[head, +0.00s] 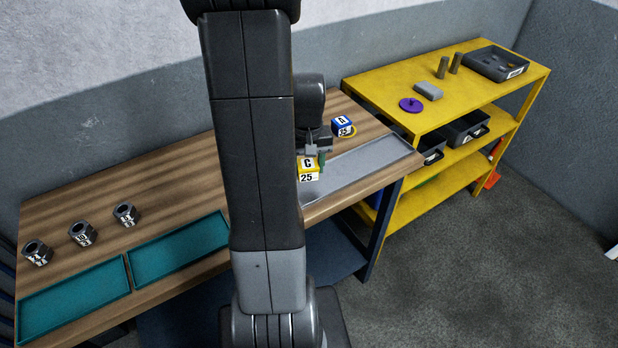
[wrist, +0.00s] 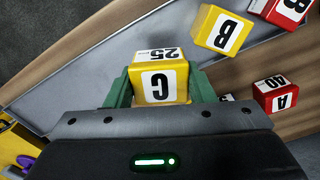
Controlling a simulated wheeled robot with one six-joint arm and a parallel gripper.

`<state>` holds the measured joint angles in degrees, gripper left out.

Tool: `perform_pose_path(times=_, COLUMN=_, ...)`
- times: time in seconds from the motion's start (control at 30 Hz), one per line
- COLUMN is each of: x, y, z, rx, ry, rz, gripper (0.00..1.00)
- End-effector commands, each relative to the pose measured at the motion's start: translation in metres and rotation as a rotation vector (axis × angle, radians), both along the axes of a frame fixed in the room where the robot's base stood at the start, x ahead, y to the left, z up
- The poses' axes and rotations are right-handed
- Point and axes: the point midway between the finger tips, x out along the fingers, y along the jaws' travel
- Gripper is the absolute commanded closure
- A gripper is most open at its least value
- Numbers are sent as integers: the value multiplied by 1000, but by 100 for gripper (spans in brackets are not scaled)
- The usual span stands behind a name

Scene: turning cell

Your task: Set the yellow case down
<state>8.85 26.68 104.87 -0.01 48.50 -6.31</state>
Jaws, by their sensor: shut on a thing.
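My gripper (wrist: 160,88) is shut on a yellow case (wrist: 158,84) marked C and 25, with a green finger on each side of it. In the head view, the yellow case (head: 308,170) is near the front of the wooden bench, by the left end of a grey tray (head: 375,160). I cannot tell whether its underside touches anything. My arm hides the middle of the bench in the head view.
In the wrist view, a red case marked B (wrist: 285,10) and a red case marked A and 40 (wrist: 276,96) are nearby. A blue case (head: 341,126) stands behind the tray. Two teal trays (head: 75,300) and several dark nuts (head: 83,233) are left. A yellow shelf (head: 390,85) is right.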

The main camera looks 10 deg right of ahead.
Motion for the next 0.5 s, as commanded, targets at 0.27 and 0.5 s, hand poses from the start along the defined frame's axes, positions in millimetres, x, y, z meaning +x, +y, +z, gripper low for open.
perform_pose_path(times=0.27, x=0, y=0, z=-31, rx=0, ry=4, rz=0, gripper=78)
perform_pose_path(times=0.5, x=0, y=0, z=-46, rx=0, ry=-1, rz=0, gripper=78)
